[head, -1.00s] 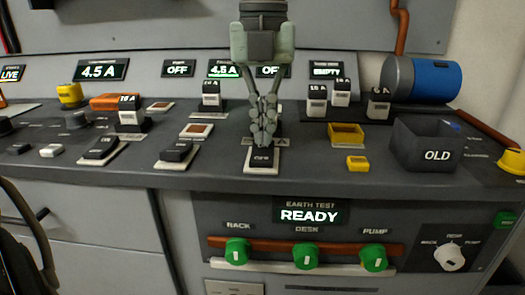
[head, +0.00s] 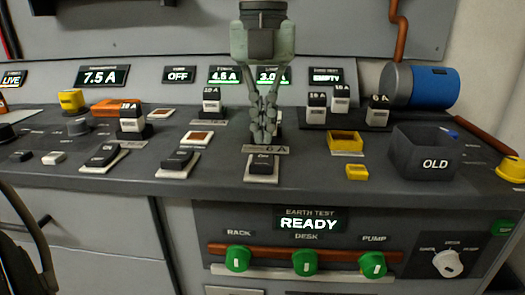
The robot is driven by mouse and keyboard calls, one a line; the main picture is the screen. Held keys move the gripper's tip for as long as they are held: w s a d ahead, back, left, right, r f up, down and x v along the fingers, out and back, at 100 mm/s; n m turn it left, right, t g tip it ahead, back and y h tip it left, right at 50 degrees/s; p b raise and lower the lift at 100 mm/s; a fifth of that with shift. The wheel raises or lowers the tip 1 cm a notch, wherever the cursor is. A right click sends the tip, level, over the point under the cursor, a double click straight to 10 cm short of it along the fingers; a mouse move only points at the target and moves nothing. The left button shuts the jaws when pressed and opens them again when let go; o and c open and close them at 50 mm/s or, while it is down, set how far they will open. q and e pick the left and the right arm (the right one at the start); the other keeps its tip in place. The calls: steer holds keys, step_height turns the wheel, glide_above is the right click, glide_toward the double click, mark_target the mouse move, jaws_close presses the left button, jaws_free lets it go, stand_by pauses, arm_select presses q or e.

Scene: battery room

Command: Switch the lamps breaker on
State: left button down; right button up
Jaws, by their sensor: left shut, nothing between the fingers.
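My left gripper (head: 262,138) hangs over the middle of the desk, shut and empty. Its fingertips are just behind a black rocker breaker (head: 262,163) on a pale plate, which reads ON. A tag behind that breaker reads 6 A, and the fingers partly hide what stands there. The display (head: 272,75) above this column reads 3.0 A. Two other black rockers, one in the middle (head: 177,159) and one at the left (head: 103,154), also appear to read ON. The small name labels are too blurred to tell which is lamps. My right gripper is not in view.
Fuse blocks (head: 340,98) stand on a dark rack at the right, before a blue cylinder (head: 434,86). A dark bin (head: 425,163) marked OLD and a yellow tray (head: 345,141) are right of the gripper. Green knobs (head: 304,262) line the front panel.

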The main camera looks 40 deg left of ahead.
mark_target(263, 155)
arm_select(q)
step_height(263, 155, up, 5)
steer(key=p, duration=0.2)
steer(key=shift+f+p, duration=0.2)
steer(key=shift+p, duration=0.2)
stand_by(0.3)
